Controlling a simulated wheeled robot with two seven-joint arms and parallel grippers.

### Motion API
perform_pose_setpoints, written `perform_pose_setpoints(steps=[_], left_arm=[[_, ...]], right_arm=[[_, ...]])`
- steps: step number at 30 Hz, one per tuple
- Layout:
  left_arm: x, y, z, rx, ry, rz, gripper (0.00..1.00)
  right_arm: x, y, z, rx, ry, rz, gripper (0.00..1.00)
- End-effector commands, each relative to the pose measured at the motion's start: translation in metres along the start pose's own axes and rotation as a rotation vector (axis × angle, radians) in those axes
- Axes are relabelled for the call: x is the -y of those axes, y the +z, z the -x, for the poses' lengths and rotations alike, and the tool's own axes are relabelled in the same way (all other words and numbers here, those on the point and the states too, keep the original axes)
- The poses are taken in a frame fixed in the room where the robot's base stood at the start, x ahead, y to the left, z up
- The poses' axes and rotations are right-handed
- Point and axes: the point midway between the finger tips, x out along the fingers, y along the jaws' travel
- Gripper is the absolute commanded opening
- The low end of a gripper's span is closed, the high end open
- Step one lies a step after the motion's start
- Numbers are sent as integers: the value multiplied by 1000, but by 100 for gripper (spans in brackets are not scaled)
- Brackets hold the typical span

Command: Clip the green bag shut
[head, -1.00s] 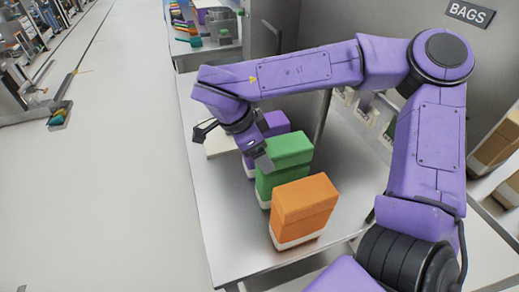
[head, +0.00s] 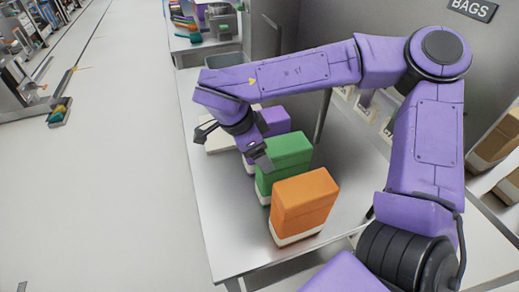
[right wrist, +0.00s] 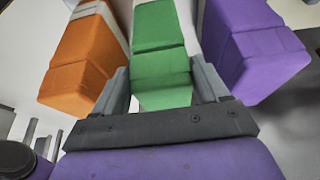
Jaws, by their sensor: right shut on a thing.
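The green bag (head: 288,149) stands upright on the metal table in the middle of a row of three bags, with a pale base. My right gripper (head: 260,155) is at its left end. In the right wrist view, the two fingers of my right gripper (right wrist: 160,72) lie on either side of the green bag (right wrist: 160,45), shut on its upper part. A crease runs across the bag there. I cannot make out a clip. My left gripper is not in view.
An orange bag (head: 304,198) stands in front of the green one and a purple bag (head: 276,120) behind it, both close. The table (head: 222,222) is bare at front left. A grey wall with a BAGS sign (head: 472,9) rises at the right.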

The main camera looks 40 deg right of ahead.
Motion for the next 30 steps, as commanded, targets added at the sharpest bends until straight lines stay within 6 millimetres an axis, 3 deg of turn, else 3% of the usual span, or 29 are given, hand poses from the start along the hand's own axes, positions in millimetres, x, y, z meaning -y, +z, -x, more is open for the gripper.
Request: perform_pose_setpoints(steps=[26, 27, 29, 30], left_arm=[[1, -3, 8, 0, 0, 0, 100], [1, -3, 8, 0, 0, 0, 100], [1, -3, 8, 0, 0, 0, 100], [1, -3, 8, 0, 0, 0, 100]], right_arm=[[0, 0, -1, 0, 0, 0, 43], [0, 0, -1, 0, 0, 0, 80], [0, 0, -1, 0, 0, 0, 100], [0, 0, -1, 0, 0, 0, 100]])
